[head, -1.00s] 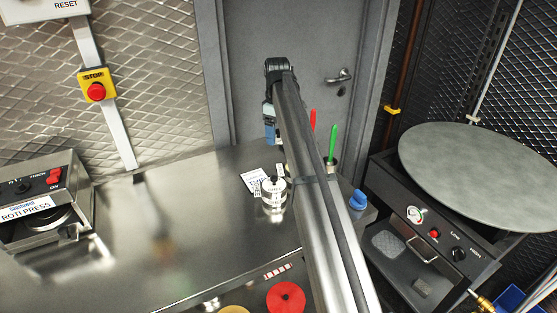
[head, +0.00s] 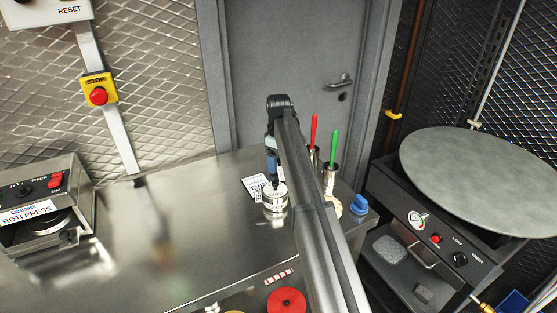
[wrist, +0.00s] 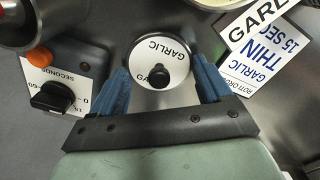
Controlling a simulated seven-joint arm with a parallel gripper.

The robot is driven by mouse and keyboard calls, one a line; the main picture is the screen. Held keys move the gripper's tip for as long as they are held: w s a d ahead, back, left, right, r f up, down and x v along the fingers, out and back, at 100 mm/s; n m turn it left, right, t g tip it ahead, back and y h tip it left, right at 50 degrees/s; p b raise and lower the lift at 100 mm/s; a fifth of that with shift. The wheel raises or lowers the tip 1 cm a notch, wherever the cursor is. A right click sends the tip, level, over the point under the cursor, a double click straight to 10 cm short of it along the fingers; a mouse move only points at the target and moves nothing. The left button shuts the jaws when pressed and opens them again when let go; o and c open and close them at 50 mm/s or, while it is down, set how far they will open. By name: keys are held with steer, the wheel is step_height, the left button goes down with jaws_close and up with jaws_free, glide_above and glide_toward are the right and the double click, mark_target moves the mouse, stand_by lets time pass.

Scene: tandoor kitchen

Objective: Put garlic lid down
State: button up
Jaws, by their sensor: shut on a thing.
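The garlic lid (wrist: 174,51) is a white disc with GARLIC lettering and a small black knob, seen from above in the wrist view. In the head view the lid (head: 275,189) shows on top of a small metal canister (head: 275,205) on the steel counter. My gripper (wrist: 162,82) has its blue fingers on either side of the lid and is shut on it. In the head view my gripper (head: 272,175) points down over the canister. Whether the lid rests fully on the canister or sits slightly above it is hard to tell.
A garlic order card (head: 256,187) lies left of the canister. A timer with a black knob (wrist: 52,97) is close by in the wrist view. Cups with a red handle (head: 314,130) and a green handle (head: 333,148) stand to the right. The counter at left (head: 190,210) is clear.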

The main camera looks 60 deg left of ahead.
steer(key=o, duration=1)
steer(key=shift+f, duration=0.1)
steer(key=shift+c, duration=0.2)
step_height(320, 180, up, 12)
stand_by(0.4)
